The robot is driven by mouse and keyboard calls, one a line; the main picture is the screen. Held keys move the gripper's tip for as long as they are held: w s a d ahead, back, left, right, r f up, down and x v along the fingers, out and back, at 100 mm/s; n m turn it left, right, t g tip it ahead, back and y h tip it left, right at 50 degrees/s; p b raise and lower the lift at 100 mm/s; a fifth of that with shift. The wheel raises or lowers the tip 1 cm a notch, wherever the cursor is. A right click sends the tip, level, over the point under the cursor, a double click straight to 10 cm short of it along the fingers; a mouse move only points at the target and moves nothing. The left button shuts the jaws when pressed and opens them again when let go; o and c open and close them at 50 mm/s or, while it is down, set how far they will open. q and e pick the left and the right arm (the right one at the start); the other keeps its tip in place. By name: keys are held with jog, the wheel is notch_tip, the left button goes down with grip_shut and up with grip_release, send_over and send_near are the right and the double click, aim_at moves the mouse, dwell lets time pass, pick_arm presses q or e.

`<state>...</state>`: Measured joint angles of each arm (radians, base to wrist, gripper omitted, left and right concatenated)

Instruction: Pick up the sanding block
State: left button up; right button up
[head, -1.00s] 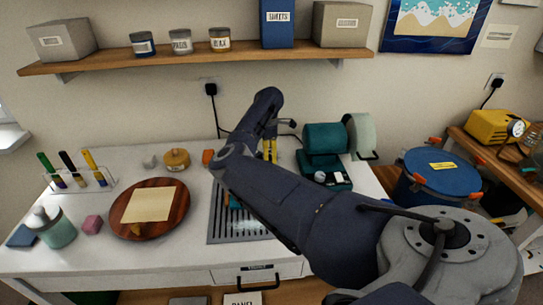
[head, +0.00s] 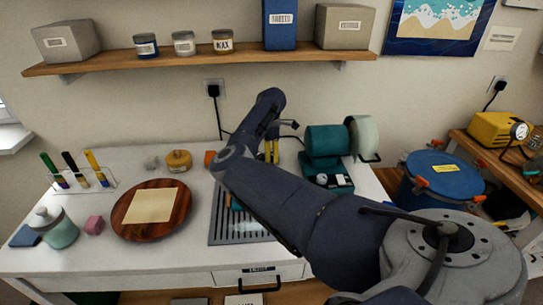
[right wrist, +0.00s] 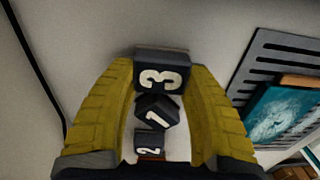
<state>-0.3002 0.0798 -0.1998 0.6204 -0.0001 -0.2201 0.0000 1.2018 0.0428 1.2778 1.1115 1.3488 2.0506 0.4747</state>
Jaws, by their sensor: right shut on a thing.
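My right gripper (head: 271,152) has its yellow fingers down at the back of the bench, left of the teal machine. In the right wrist view the fingers (right wrist: 162,75) are closed on a dark block marked 3 (right wrist: 160,74). Dark blocks marked 1 (right wrist: 157,112) and 2 (right wrist: 149,143) show between the fingers, lower in that picture. An orange block (head: 209,158) stands left of my right arm, and a pink block (head: 94,225) lies at the left. No block is labelled as the sanding block, so I cannot tell which it is. My left gripper is out of view.
A slotted grey grate (head: 228,233) lies under my right forearm. A teal grinder-like machine (head: 325,142) stands right of the gripper. A round wooden board (head: 125,226) with a pale sheet, a marker rack (head: 108,181) and a teal jar (head: 60,232) occupy the left.

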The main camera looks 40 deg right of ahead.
notch_tip(320, 180, up, 7)
jog(key=shift+f, duration=0.1)
jog(key=s+a, duration=0.4)
jog(key=s, duration=0.1)
jog(key=s+a, duration=0.4)
jog(key=s, duration=0.1)
jog(key=s+a, duration=0.4)
jog(key=s, duration=0.1)
jog(key=shift+s+f, duration=0.15)
jog(key=shift+s, duration=0.15)
jog(key=o, duration=0.6)
jog(key=c, duration=0.5)
